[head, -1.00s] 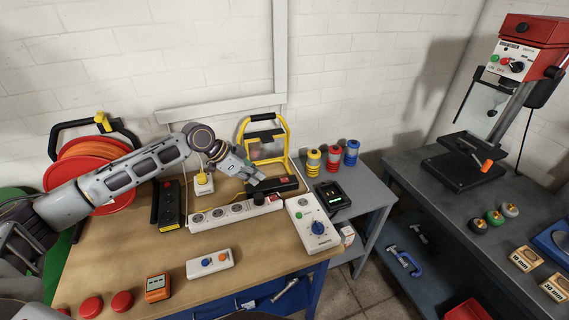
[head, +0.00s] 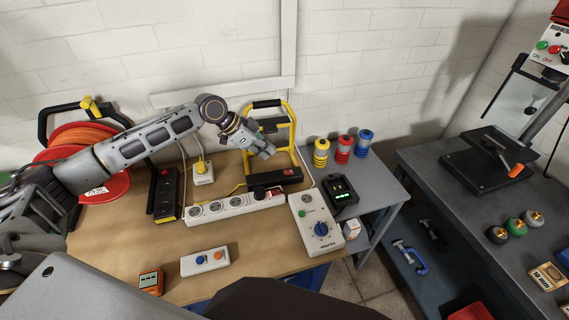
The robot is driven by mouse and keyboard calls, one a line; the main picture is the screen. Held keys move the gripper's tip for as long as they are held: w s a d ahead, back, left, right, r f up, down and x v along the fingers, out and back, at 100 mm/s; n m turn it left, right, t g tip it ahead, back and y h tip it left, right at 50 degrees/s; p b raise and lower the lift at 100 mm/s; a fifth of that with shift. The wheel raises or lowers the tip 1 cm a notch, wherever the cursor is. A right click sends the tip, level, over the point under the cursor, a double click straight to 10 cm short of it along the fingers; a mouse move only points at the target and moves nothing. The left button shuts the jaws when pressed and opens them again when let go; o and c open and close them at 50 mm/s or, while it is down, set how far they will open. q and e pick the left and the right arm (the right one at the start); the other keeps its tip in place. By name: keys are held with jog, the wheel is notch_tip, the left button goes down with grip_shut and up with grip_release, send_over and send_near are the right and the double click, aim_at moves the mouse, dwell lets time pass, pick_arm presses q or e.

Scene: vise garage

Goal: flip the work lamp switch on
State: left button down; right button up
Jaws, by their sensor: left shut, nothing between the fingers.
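The work lamp (head: 290,132) stands at the back of the wooden bench, with a yellow tubular frame and a dark top handle. My left gripper (head: 270,153) is shut and empty, reaching in from the left in front of the lamp. My right gripper is not in view.
An orange cable reel (head: 84,150) stands left.

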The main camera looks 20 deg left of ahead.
aim_at(286, 172)
pick_arm(q)
jog(key=shift+p+x, duration=0.5)
jog(key=shift+x, duration=4.5)
jog(key=shift+f, duration=0.1)
jog(key=shift+s+a+f+h+b, duration=0.15)
jog(key=shift+f+h+b, duration=0.15)
jog(key=shift+f+b, duration=0.15)
jog(key=shift+r, duration=0.2)
jog(key=shift+s+a+f, duration=0.25)
jog(key=shift+s+a, duration=0.05)
jog(key=shift+a, duration=0.35)
